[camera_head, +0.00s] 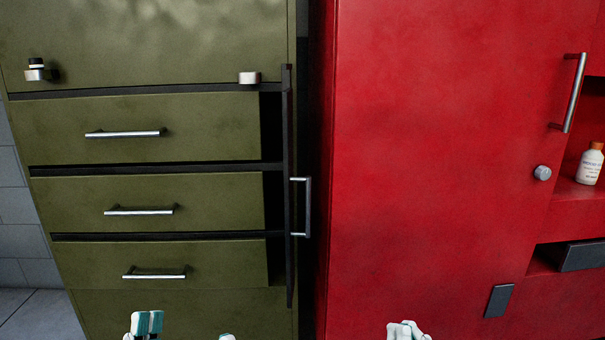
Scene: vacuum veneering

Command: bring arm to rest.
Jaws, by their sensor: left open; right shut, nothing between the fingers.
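My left gripper (187,331) shows only at the bottom edge, in front of the green drawer cabinet. Its white and teal fingertips are well apart, with nothing seen between them. My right gripper (406,330) is also at the bottom edge, in front of the red cabinet. Its fingertips are together and hold nothing. Both arms and most of each gripper are out of the picture.
The green cabinet (190,207) has several drawers with bar handles. A narrow dark panel (288,200) with a handle (307,207) stands at its right. The red cabinet (430,150) has a door handle (574,93). A white bottle (590,166) stands on its shelf.

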